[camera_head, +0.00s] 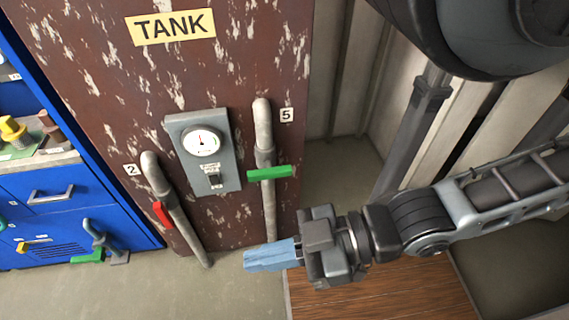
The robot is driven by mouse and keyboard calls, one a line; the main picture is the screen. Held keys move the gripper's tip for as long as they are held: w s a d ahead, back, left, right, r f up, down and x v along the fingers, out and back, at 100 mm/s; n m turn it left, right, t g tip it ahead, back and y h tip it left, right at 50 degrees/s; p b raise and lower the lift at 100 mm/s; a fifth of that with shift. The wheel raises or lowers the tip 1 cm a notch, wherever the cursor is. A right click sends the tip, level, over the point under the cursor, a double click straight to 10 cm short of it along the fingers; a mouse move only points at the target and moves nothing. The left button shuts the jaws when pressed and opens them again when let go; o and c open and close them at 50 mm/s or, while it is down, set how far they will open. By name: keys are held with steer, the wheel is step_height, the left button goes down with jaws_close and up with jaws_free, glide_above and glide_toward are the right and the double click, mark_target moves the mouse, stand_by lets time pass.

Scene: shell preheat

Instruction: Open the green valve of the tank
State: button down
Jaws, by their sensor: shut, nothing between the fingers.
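The tank (90,110) is a rusty brown panel with a yellow "TANK" sign. Its green valve handle (269,173) sits on the grey pipe labelled 5 and lies roughly crosswise to that pipe. A red valve handle (162,213) sits on the pipe labelled 2, at lower left. My gripper (246,261) has blue fingers, shut with nothing between them. In the picture it is below the green handle, in front of the lower end of pipe 5. I cannot tell its exact depth from the pipe.
A grey gauge box (203,152) stands between the two pipes. A blue cabinet (70,205) is at left, with another green handle (89,256) low on it. A brown wooden surface (390,298) lies below my arm. The floor at lower left is clear.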

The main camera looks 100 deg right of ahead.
steer(key=g+h+p, duration=0.4)
steer(key=g+p, duration=0.3)
steer(key=g, duration=0.4)
glide_above(281, 169)
steer(key=w, duration=0.1)
step_height(281, 169, down, 5)
steer(key=s+r+n+y+p, duration=0.1)
steer(key=s+r+y+p, duration=0.1)
steer(key=s+r+y, duration=0.1)
steer(key=shift+s+d+r+y, duration=0.3)
steer(key=shift+s+y, duration=0.3)
steer(key=shift+s, duration=0.3)
steer(key=shift+f, duration=0.1)
steer(key=shift+g, duration=0.3)
steer(key=x, duration=0.9)
steer(key=s+x, duration=0.1)
steer(key=x, duration=0.3)
steer(key=shift+w+a+f+b, duration=0.1)
steer(key=shift+w+f+b, duration=0.05)
steer(key=shift+f+b, duration=0.3)
